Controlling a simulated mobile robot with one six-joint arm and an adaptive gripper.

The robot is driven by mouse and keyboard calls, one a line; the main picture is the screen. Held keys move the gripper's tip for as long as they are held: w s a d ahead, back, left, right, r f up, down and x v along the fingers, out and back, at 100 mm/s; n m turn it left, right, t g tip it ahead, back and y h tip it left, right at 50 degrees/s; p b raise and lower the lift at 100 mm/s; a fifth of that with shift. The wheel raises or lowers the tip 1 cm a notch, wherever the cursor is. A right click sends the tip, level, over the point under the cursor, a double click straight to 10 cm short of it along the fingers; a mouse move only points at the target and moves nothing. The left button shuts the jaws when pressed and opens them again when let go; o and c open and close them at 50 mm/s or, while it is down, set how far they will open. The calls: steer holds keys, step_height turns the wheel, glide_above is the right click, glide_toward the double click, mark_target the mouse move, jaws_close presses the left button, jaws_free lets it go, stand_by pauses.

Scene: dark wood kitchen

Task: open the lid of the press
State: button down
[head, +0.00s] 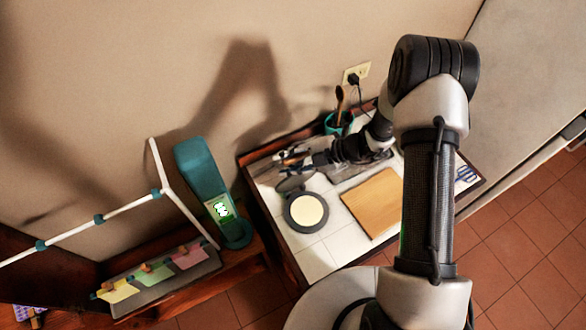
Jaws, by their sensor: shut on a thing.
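The press (294,222) stands on the white tiled counter, a dark round base with a pale cream disc (309,211) in view on it. Its dark lid (293,184) shows behind the base, raised and tilted away from the disc. My gripper (296,164) reaches in from the right and is at the lid's far side, shut on what looks like the lid. The exact contact is small and partly hidden by the dark fingers.
A wooden board (372,203) lies right of the press. A teal cup with utensils (339,122) stands at the back by the wall outlet (356,74). A tall teal object (203,180) stands left of the counter, beside a rack with coloured cards (160,278).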

steer(key=shift+w+a, duration=0.25)
steer(key=shift+w, duration=0.25)
steer(key=shift+w+a, duration=0.25)
steer(key=shift+w, duration=0.2)
steer(key=c, duration=1.6)
jaws_free()
steer(key=shift+c, duration=0.2)
steer(key=shift+o, duration=1)
steer(key=shift+w+d, duration=0.1)
steer(key=shift+w, duration=0.05)
steer(key=v, duration=1.2)
